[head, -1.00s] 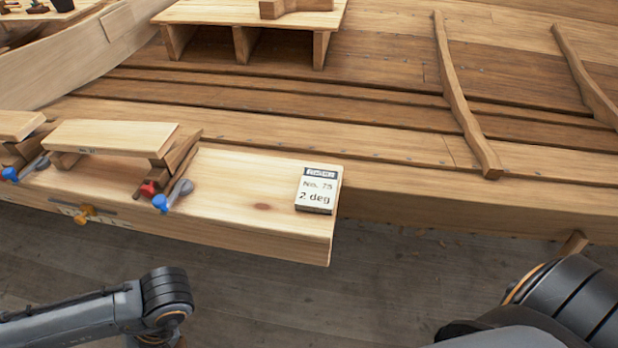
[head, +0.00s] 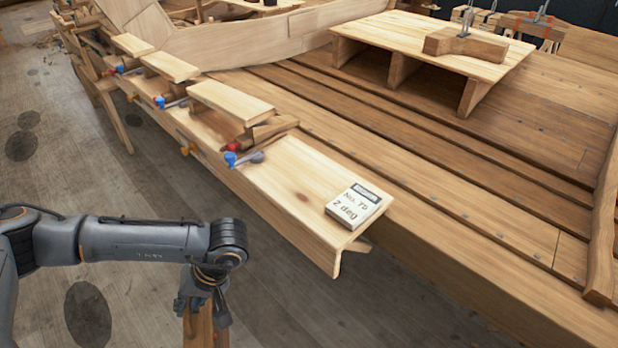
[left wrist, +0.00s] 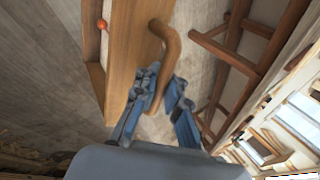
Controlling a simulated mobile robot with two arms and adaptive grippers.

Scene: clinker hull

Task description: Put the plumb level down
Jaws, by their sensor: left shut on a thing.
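My left gripper (head: 203,290) hangs below its wrist at the lower left of the head view, over the floor and apart from the bench plank. In the left wrist view its blue-grey fingers (left wrist: 162,92) are closed around a curved wooden handle. The handle belongs to the plumb level (left wrist: 136,40), a wooden board with a small orange-red ball at its left edge. In the head view, part of the plumb level (head: 205,325) shows under the gripper, and its lower end is cut off by the frame. My right gripper is not in view.
A pale plank (head: 300,190) runs along the hull. A block marked "No. 75 2 deg" (head: 355,206) lies near its end. Blue-handled clamps (head: 240,158) and small raised boards (head: 232,101) stand along it. The plank's near end is bare around the block.

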